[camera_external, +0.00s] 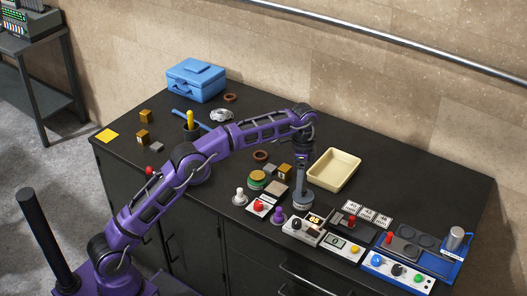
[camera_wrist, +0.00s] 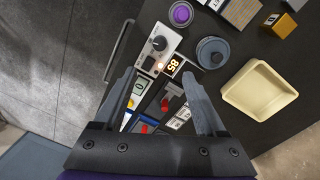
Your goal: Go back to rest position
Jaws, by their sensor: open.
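My gripper (camera_external: 302,166) hangs at the end of my purple arm, pointing down above the middle of the black worktop (camera_external: 410,185). In the wrist view my gripper (camera_wrist: 160,74) has its two grey fingers wide apart with nothing held between them.
A white control box with an "85" display (camera_external: 303,231), a red-lever unit (camera_external: 350,222) and a blue-based panel (camera_external: 398,272) line the front right. A cream tray (camera_external: 334,170) lies behind.

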